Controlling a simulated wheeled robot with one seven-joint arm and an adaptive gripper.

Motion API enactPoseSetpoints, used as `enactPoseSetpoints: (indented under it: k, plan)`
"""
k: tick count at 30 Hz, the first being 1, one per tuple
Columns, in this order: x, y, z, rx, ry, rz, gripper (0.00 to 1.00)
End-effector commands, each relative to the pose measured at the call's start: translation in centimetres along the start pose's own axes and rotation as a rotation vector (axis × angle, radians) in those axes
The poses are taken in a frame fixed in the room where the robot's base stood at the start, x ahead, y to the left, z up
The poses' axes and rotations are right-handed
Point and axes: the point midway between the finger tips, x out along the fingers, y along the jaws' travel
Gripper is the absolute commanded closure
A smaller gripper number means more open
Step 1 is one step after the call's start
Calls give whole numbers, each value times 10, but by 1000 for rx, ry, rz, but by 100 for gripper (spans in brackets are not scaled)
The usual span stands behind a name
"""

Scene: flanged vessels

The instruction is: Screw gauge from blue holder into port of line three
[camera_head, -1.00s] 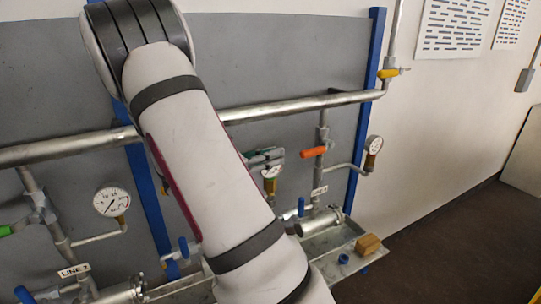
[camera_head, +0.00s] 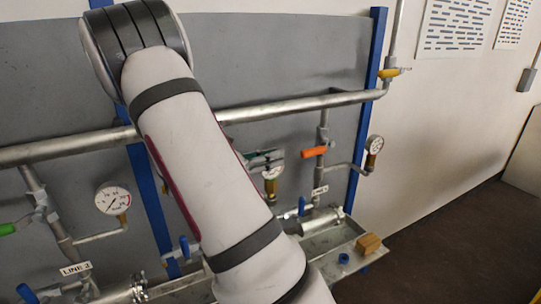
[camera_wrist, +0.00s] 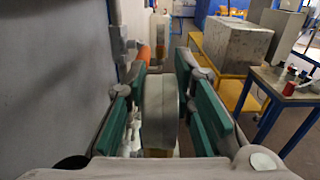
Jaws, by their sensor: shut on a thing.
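The gauge (camera_head: 272,174), with a round white dial and a brass stem, is held upright in my gripper (camera_head: 264,157). In the wrist view the gripper (camera_wrist: 168,100) has its green pads on both sides of the gauge (camera_wrist: 159,112), seen edge-on. My arm hides the middle line, and I cannot see the port under the stem or tell how far the stem is in it. A small blue ring-like piece (camera_head: 343,259), probably the blue holder, lies on the tray ledge at right and looks empty.
The left line carries a gauge (camera_head: 112,199) and a label reading LINE 2 (camera_head: 75,269). The right line has an orange valve handle (camera_head: 314,152) and its own gauge (camera_head: 374,145). A wooden block (camera_head: 368,244) sits on the metal tray (camera_head: 325,243). A long pipe (camera_head: 290,106) crosses above.

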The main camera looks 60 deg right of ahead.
Motion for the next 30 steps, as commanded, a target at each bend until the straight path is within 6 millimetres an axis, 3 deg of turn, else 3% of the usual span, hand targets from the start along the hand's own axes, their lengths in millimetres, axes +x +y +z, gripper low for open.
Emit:
enactPoseSetpoints:
  k: [18, 30]
  plan:
    - [0, 0, -20, -9, -1, 0, 100]
    - [-1, 0, -23, -12, 4, 1, 100]
